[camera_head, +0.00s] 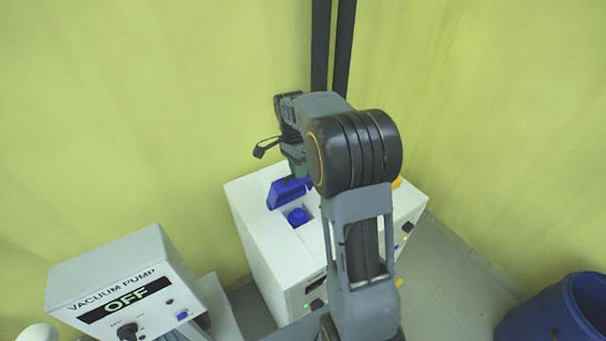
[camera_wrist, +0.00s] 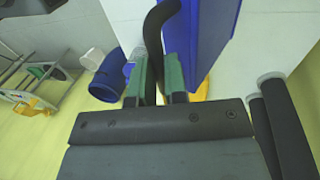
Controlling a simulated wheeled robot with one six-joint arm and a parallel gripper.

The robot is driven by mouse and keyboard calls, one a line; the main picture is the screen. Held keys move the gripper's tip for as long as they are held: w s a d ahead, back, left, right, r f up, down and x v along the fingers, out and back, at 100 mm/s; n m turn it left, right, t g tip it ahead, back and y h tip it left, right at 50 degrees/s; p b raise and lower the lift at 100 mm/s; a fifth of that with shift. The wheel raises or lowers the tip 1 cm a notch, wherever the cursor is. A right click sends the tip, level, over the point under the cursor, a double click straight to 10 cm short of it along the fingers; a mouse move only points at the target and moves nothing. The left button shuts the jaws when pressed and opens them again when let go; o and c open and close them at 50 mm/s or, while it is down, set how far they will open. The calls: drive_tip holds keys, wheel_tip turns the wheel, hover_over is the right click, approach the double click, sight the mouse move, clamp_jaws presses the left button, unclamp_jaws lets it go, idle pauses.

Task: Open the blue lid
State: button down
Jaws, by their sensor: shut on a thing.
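The blue lid (camera_head: 287,193) stands tilted up at the back edge of a square opening in the top of the white machine (camera_head: 260,250). A blue round part (camera_head: 298,216) shows inside the opening. In the wrist view, the lid is a large blue panel (camera_wrist: 205,35) with a dark curved handle (camera_wrist: 156,32) beside it. My gripper (camera_wrist: 156,82) has its green fingers on either side of this handle and is shut on it. In the head view, my gripper (camera_head: 298,168) is just above the lid; my arm hides part of the lid and the machine's top.
A vacuum pump box (camera_head: 125,285) reading OFF stands at the left front. A blue bin (camera_head: 550,312) is on the floor at the lower right. A yellow part (camera_head: 396,183) shows at the machine's right edge. Yellow-green walls stand close behind the machine.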

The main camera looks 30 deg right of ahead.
drive_tip(key=w, duration=0.1)
drive_tip(key=w+g+p, duration=0.1)
drive_tip(key=w, duration=0.1)
drive_tip(key=w+g, duration=0.1)
drive_tip(key=w, duration=0.1)
drive_tip(key=shift+w+a+r, duration=0.2)
drive_tip(key=shift+a+r, duration=0.1)
drive_tip(key=shift+a, duration=0.05)
drive_tip(key=shift+w+a+g+p, duration=0.2)
drive_tip(key=shift+w+g, duration=0.45)
drive_tip(key=shift+w, duration=0.3)
drive_tip(key=shift+w+a+g+p, duration=0.1)
drive_tip(key=shift+w+g+p, duration=0.05)
drive_tip(key=shift+w+g, duration=0.65)
drive_tip(key=shift+w, duration=0.1)
drive_tip(key=c, duration=1.5)
unclamp_jaws()
drive_tip(key=shift+o, duration=0.6)
drive_tip(key=shift+w, duration=0.25)
drive_tip(key=shift+o, duration=1.3)
drive_tip(key=shift+s+d+r, duration=0.1)
drive_tip(key=shift+r, duration=0.05)
